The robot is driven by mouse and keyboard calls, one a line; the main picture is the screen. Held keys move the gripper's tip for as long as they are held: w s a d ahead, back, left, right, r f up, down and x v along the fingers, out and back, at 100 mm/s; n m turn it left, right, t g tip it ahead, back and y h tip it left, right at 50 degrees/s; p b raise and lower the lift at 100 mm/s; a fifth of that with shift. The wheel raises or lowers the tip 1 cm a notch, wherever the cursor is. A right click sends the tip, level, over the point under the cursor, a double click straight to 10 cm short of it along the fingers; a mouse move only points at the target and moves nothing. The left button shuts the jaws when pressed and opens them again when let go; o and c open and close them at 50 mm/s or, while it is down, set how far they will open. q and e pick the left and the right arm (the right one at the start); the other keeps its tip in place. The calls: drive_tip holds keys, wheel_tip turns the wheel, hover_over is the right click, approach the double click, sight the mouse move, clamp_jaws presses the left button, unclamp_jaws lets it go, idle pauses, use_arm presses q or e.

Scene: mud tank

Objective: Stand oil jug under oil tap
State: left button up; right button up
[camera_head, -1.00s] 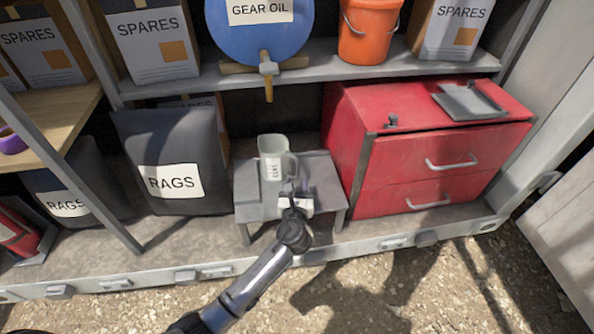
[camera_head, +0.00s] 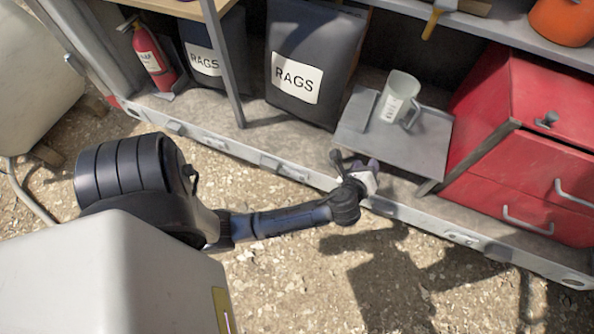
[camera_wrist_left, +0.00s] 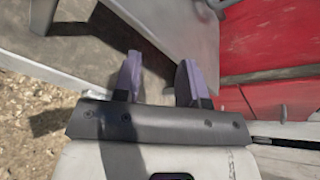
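The pale grey-green oil jug (camera_head: 398,92), with a white label and its handle to the right, stands upright on a small grey stand (camera_head: 428,148). Part of the oil tap, a yellow lever (camera_head: 433,24), shows above at the top edge. I cannot tell whether the jug is exactly beneath the spout. My left gripper (camera_head: 362,168) is in front of the stand, below and left of the jug and apart from it. In the left wrist view its two purple fingers (camera_wrist_left: 158,82) are spread with nothing between them. The jug does not show there. My right gripper is not in view.
A red drawer cabinet (camera_head: 535,125) stands right of the stand. Dark rags bags (camera_head: 312,55) and a fire extinguisher (camera_head: 152,55) are to the left. A ledge (camera_head: 285,168) runs along the front. An orange bucket (camera_head: 563,20) is on the shelf. Gravel ground lies before it.

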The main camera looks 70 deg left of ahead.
use_arm(q)
drive_tip(key=s+d+f+n+g+h, duration=0.1)
drive_tip(key=s+d+n+g+h, duration=0.2)
drive_tip(key=s+n, duration=0.5)
drive_tip(key=s+d+f+n+g+h, duration=0.2)
drive_tip(key=s+d+n+g+h, duration=0.2)
drive_tip(key=s+n, duration=0.5)
drive_tip(key=s+d+h, duration=0.2)
drive_tip(key=s+d, duration=0.1)
drive_tip(key=s, duration=0.4)
drive_tip(key=shift+s+f+n, duration=0.2)
drive_tip(key=shift+f+n, duration=0.05)
drive_tip(key=shift+n, duration=0.05)
drive_tip(key=shift+d, duration=0.1)
